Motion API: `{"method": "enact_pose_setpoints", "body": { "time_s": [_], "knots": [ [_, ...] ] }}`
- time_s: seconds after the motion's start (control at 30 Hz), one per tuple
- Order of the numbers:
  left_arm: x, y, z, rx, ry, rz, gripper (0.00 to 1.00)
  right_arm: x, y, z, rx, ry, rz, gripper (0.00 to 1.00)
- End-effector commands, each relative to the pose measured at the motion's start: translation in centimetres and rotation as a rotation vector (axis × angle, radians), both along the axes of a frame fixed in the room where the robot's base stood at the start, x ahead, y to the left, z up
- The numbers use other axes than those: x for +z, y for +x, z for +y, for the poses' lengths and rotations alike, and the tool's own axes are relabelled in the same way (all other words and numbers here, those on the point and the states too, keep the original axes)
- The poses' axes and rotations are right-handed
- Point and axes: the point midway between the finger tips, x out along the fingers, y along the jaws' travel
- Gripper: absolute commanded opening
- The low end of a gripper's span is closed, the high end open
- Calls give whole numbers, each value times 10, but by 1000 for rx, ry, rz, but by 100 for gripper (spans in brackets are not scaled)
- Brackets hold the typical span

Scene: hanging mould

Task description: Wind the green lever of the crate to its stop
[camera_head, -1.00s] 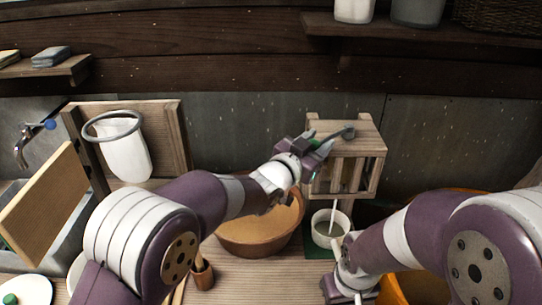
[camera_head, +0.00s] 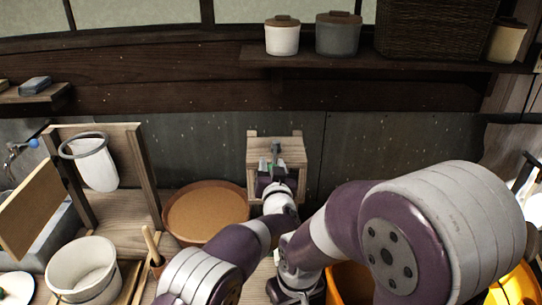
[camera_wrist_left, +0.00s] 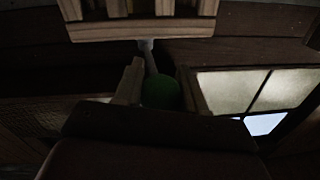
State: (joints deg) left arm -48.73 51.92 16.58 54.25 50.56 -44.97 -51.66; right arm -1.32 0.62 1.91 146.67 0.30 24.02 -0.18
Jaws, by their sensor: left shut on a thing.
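The slatted wooden crate (camera_head: 292,150) hangs at the back wall, right of the middle in the head view. Its grey lever (camera_head: 276,150) points down its front, towards me. My left gripper (camera_head: 272,178) is at the lever's end, in front of the crate. In the left wrist view the lever's round green knob (camera_wrist_left: 160,92) sits between the two fingers, with the crate (camera_wrist_left: 140,28) above. My left gripper is shut on the green lever. My right gripper (camera_head: 298,290) hangs low at the bottom middle; its jaws are too unclear to judge.
A round brown tub (camera_head: 207,188) stands left of the crate. A white bucket (camera_head: 84,272) and a wooden frame with a white bag (camera_head: 96,168) are further left. A shelf (camera_head: 370,62) with jars runs above. An orange container (camera_head: 349,282) is partly behind my right arm.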

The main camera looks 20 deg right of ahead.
Motion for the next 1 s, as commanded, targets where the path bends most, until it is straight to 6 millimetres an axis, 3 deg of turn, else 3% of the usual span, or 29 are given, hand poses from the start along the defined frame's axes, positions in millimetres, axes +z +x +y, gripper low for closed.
{"method": "enact_pose_setpoints", "body": {
  "time_s": [0.03, 0.6, 0.63, 0.7, 1.0],
  "knots": [
    [11, 1, -1, 11, -8, -11, 0, 8, 0, 0, 0, 0, 0, 0],
    [11, 3, -2, 43, -12, -18, 0, 12, 0, 0, 0, 0, 0, 0],
    [11, 3, -2, 43, -12, -18, 46, 13, 0, 0, 0, 0, 0, 0],
    [10, 3, -2, 42, -12, -16, 64, 13, 0, 0, 0, 0, 0, 0],
    [5, 2, -1, 41, -5, -9, 64, 12, 0, 0, 0, 0, 0, 0]
  ]
}}
